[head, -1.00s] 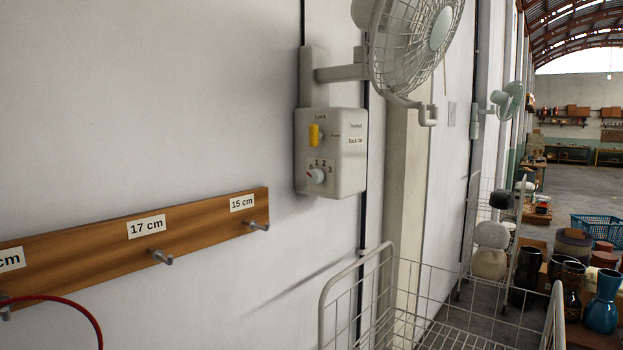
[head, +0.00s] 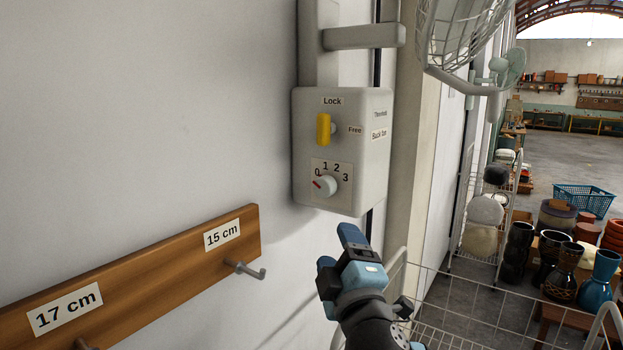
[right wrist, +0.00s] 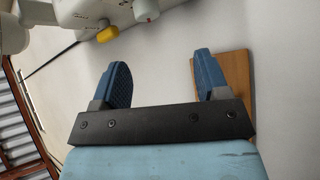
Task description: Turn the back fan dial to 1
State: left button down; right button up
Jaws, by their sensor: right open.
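The back fan's control box (head: 378,160) is on the white wall. Its round white dial (head: 326,185) has a red mark pointing at 0; 1, 2 and 3 run clockwise from there. Above it, a yellow lever (head: 323,129) stands upright under the label Lock, with Free to its right. My right gripper (head: 339,250) is below the box, apart from the dial, open and empty. In the right wrist view its two blue fingers (right wrist: 162,82) are spread, and the yellow lever (right wrist: 107,34) shows beyond them. My left gripper is out of view.
The fan's cage (head: 455,35) and its bracket (head: 360,36) stick out above the box. A wooden hook rail (head: 140,270) is at lower left. A wire basket cart (head: 470,300) stands below right. Vases (head: 598,280) stand farther back. The wall left of the box is bare.

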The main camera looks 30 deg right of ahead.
aim_at(323, 190)
jog(key=shift+h, duration=0.3)
jog(key=x, duration=0.4)
jog(key=r+x, duration=0.1)
jog(key=x, duration=0.3)
jog(key=b+x, duration=0.1)
jog(key=x, duration=0.4)
jog(key=shift+s+r, duration=0.3)
jog(key=shift+r, duration=0.05)
jog(key=shift+w, duration=0.25)
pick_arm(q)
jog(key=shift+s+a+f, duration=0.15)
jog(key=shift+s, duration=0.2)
pick_arm(e)
jog(key=shift+w+d, duration=0.1)
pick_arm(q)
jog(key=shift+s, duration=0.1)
pick_arm(e)
jog(key=shift+c, duration=0.2)
